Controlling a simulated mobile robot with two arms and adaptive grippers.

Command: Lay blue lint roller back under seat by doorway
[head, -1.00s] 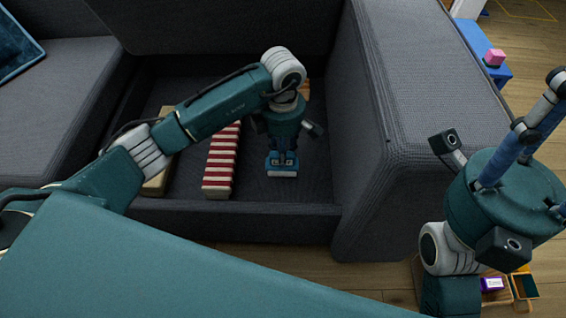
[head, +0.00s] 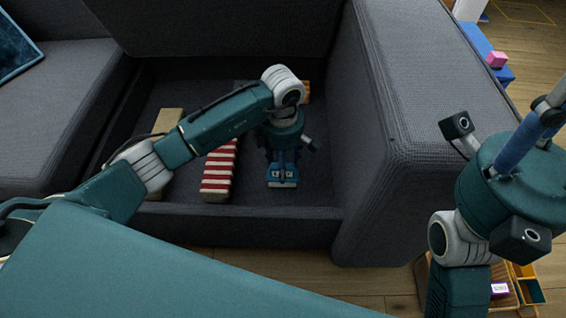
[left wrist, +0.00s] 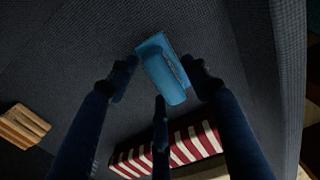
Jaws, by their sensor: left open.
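The blue lint roller (left wrist: 162,72) lies on the dark floor of the compartment (head: 310,218) under the raised seat of the grey sofa. In the left wrist view it sits between the spread fingertips of my left gripper (left wrist: 160,85). In the head view my left gripper (head: 282,168) points down inside the compartment, with the blue roller (head: 283,184) showing at its fingertips. The left gripper is open around the roller; contact is not clear. My right gripper (head: 545,112) is raised at the right edge, its fingers partly cut off.
A red-and-white striped item (head: 216,182) lies left of my left gripper, with a beige block (head: 165,125) farther left. An orange-brown wooden item (left wrist: 22,126) lies behind. The sofa arm (head: 385,150) walls the right side. A blue stool (head: 480,45) with a pink block stands beyond.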

